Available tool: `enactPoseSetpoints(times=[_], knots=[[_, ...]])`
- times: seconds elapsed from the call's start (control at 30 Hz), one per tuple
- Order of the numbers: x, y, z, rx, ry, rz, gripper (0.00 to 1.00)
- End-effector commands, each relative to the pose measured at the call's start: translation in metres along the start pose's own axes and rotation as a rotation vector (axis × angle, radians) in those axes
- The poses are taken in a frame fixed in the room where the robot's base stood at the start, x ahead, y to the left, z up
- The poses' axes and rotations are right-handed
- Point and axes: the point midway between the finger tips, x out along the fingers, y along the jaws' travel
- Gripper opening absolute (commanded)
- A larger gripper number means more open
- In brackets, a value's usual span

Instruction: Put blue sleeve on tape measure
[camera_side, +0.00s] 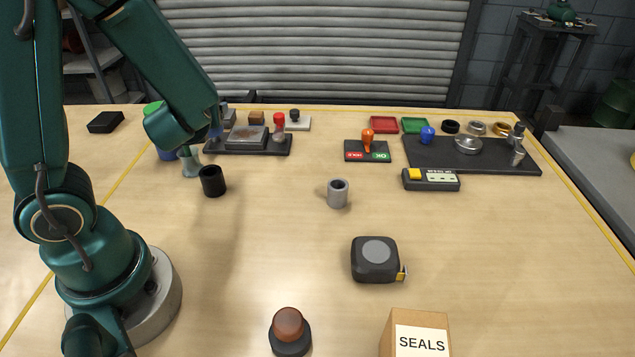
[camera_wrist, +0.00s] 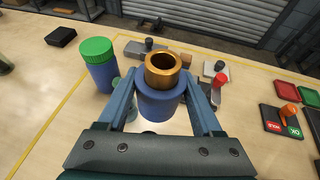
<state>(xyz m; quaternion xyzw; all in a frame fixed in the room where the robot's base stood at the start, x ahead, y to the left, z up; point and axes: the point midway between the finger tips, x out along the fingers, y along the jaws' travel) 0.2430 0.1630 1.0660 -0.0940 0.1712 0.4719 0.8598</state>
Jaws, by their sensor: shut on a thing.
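My gripper (camera_wrist: 160,98) is shut on a blue sleeve (camera_wrist: 158,108), one finger on each side of it in the wrist view. A brass-coloured ring (camera_wrist: 163,72) shows at the sleeve's open end; I cannot tell how deep it sits. In the side view my arm hides most of the gripper and sleeve, at the back left above the table. The tape measure (camera_side: 375,270) is a dark rounded case with a grey disc on top and a yellow tape end at its lower right. It lies at the front middle of the table, far from my gripper, and is outside the wrist view.
A blue container with a green lid (camera_wrist: 99,70) stands left of the sleeve. A black cup (camera_side: 212,182) and a grey cup (camera_side: 338,194) stand between back left and centre. A brown-topped stamp (camera_side: 289,330) and SEALS box (camera_side: 415,325) are near the front. Table around the tape measure is clear.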

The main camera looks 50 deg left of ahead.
Motion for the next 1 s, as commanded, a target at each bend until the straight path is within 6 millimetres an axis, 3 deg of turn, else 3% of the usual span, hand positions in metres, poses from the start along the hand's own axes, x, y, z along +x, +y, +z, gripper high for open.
enactPoseSetpoints(times=[0.33, 0.63, 0.83, 1.0], knots=[[-0.011, 0.038, 0.002, -0.166, -0.004, 0.399, 0.00], [-0.045, 0.072, -0.030, -0.401, -0.003, 0.981, 0.00], [-0.085, 0.070, -0.064, -0.585, -0.003, 1.432, 0.00], [-0.119, 0.050, -0.089, -0.729, -0.004, 1.781, 0.00]])
